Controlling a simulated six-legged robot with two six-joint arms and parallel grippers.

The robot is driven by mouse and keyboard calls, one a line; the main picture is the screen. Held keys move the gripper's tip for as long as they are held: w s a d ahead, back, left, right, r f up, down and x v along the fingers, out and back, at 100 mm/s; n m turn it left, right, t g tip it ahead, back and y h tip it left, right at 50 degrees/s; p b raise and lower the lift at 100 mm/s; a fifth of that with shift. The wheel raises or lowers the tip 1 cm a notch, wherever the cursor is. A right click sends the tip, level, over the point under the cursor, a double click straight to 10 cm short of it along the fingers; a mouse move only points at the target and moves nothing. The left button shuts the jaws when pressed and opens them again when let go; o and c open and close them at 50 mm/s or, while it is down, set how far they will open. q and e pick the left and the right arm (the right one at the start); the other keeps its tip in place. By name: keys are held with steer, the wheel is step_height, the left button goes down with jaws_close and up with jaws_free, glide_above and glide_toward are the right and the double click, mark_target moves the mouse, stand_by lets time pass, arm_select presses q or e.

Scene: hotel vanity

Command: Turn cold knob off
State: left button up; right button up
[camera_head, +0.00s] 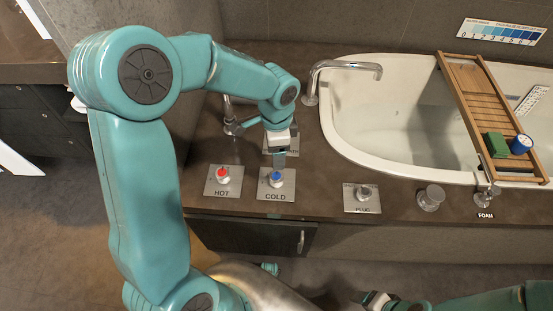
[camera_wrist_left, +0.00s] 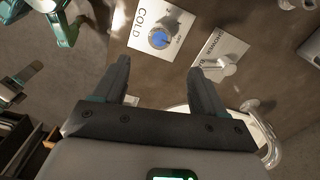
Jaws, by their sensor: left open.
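The cold knob (camera_head: 276,178) has a blue cap and stands on a square plate marked COLD (camera_head: 277,196). My left gripper (camera_head: 279,157) hangs pointing down just behind the knob in the head view. Its two dark fingers (camera_wrist_left: 162,75) are apart and empty.
The red hot knob (camera_head: 222,174) stands close to the left of the cold knob. A plug knob (camera_head: 363,193) is to the right. Behind are a chrome spout (camera_head: 345,67) and the white tub (camera_head: 350,148) with a wooden tray (camera_head: 470,95) across it.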

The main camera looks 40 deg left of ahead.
arm_select(q)
steer(key=shift+r, duration=2.25)
